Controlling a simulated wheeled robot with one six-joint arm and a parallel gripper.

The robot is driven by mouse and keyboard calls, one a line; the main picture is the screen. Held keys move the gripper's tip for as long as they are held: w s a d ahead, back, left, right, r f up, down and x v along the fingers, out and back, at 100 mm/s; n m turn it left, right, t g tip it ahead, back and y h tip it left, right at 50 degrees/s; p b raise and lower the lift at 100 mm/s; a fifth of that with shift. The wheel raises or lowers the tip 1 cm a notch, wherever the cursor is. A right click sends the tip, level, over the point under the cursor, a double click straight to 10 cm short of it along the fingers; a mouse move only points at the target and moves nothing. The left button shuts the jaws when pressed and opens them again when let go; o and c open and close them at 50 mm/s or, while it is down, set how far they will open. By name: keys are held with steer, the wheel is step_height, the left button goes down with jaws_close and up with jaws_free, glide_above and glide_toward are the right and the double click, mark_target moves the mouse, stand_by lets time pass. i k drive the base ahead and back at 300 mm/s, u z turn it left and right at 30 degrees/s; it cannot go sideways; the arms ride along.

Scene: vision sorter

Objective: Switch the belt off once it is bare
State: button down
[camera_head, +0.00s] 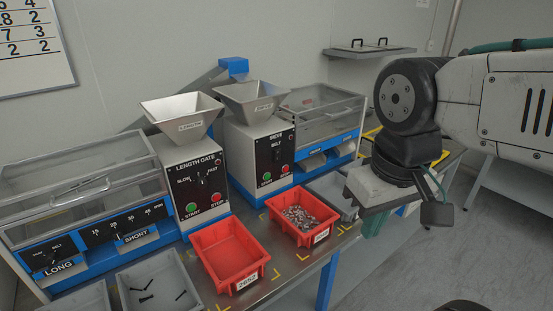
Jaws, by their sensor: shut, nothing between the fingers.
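The machine's right control box (269,157) has a dark panel whose small label seems to read "BELT", with a knob, a green button (266,177) and a red button (285,169). The left control box (198,185) reads "LENGTH GATE", with a knob, a green START button (190,209) and a red STOP button (214,199). A clear-covered housing (85,185) at left has a "BELT" knob (52,257) on its front; whether parts lie inside cannot be made out.
An empty red bin (228,250) and a red bin of small metal parts (301,217) stand on the table's front. A grey tray (157,290) holds several dark screws. Another grey bin (336,192) stands near my gripper. Two metal hoppers top the boxes. Open floor lies at right.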

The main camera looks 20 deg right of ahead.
mark_target(276, 157)
steer(key=z, duration=0.95)
steer(key=i, duration=0.35)
steer(key=u, duration=0.9)
